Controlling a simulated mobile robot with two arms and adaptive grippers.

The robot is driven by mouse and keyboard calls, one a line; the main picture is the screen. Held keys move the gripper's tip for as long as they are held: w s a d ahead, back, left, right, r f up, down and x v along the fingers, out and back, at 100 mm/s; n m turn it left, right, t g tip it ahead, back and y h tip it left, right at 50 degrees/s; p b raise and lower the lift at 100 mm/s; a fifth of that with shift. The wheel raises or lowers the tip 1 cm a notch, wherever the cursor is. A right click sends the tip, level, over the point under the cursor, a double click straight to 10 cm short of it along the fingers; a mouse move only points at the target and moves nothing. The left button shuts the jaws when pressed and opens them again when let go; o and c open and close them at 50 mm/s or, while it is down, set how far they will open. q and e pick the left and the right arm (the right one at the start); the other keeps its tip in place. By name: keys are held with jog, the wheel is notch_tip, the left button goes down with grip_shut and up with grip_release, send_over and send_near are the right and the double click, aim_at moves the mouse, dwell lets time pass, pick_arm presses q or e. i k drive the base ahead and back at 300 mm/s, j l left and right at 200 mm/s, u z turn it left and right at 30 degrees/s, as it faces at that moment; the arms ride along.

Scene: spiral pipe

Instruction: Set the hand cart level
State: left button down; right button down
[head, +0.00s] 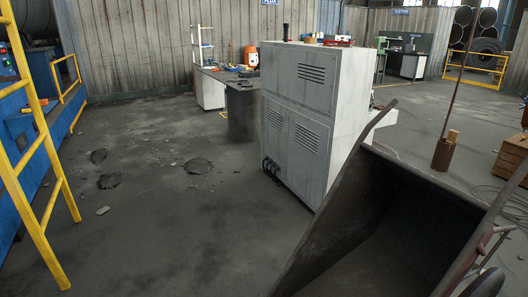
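The hand cart (365,225) fills the lower right of the head view. It is a dark metal open tub with a worn rim, close to me, and it looks tilted. A dark round part that looks like a wheel (487,284) shows at its right side, with a reddish bar (486,238) above it. The cart's lower end and ground contact are cut off by the picture edge. Neither of my grippers is in view.
A grey cabinet (305,110) stands right behind the cart. A yellow ladder rail (40,150) and blue machine are at left. A wooden crate (512,155) and loose cable (508,200) lie at right. Floor (170,230) at left is mostly clear, with rubble patches (110,180).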

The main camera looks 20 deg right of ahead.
aim_at(384, 227)
jog(key=z, duration=1.45)
